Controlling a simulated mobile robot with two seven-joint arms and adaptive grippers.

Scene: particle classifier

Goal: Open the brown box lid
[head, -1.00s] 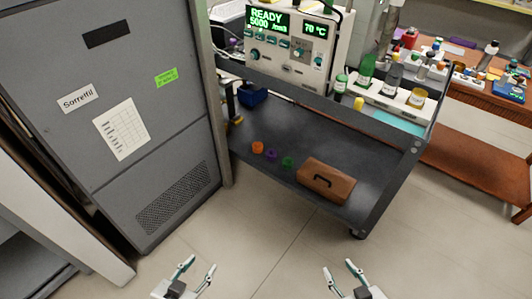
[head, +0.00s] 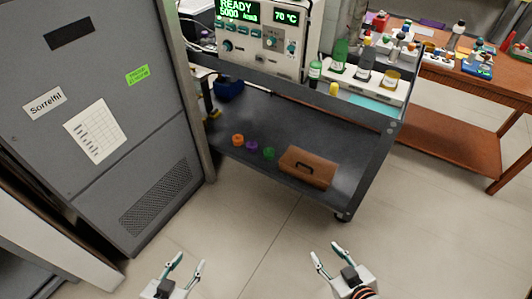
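The brown box (head: 308,168) sits on the lower shelf of the dark cart, near its front right. It has a dark handle on its upper face, and its lid looks shut. My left gripper (head: 186,265) is open and empty, low in the head view, left of the box and apart from it. My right gripper (head: 328,252) is open and empty, below the box in the picture and apart from it.
The dark cart (head: 345,200) carries orange (head: 238,140), purple (head: 252,146) and green (head: 269,153) pieces beside the box. An instrument (head: 262,40) and bottles stand on its upper level. A grey cabinet (head: 150,100) stands left. The floor in front is clear.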

